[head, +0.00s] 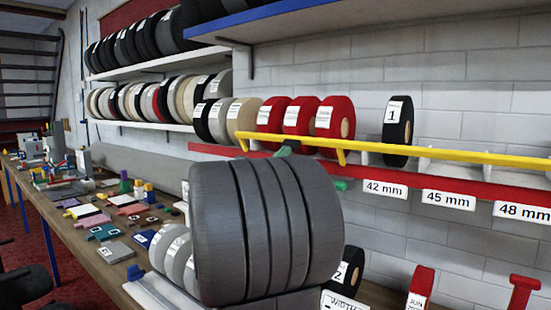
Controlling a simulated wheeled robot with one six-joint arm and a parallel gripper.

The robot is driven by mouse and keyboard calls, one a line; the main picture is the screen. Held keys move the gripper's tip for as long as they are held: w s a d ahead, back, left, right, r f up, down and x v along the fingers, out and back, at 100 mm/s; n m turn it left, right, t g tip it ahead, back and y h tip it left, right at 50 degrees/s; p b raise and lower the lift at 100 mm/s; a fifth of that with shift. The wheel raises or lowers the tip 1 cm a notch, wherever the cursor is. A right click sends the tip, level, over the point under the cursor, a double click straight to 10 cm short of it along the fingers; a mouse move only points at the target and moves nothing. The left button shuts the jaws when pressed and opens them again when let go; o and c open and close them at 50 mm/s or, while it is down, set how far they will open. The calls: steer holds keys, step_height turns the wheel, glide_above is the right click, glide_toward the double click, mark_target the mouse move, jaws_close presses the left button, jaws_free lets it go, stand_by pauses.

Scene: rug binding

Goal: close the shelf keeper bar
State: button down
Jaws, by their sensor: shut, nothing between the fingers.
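The yellow keeper bar (440,153) runs along the front of the red-edged shelf (400,176), above its edge, and leaves the picture at the right. Short yellow arms slant from it near its left end and by the red rolls. A green piece (341,184) shows at the shelf edge, and another (284,150) shows below the bar. Behind the bar stand several red rolls (330,120) and a black roll marked 1 (398,130). I cannot tell whether the bar is latched. My gripper is not in view.
Large dark grey rolls (265,230) stand close in front and hide part of the shelf edge. The long workbench (75,215) at left is cluttered. A blue-edged shelf (270,20) hangs above. Red posts (522,290) stand at lower right.

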mark_target(288, 136)
steer(key=shift+w+r+g+y+p, duration=0.1)
steer(key=shift+r+g+y+p, duration=0.2)
steer(key=shift+r+g, duration=0.15)
stand_by(0.5)
steer(key=r+p, duration=0.1)
steer(key=g+y+p, duration=0.1)
steer(key=r+g+p, duration=0.1)
steer(key=shift+w+d+r+y, duration=0.3)
steer(key=shift+w+d, duration=0.1)
steer(key=shift+w+d+r+b, duration=0.3)
steer(key=shift+w+r+b, duration=0.1)
steer(key=shift+w, duration=0.1)
steer(key=shift+r, duration=0.2)
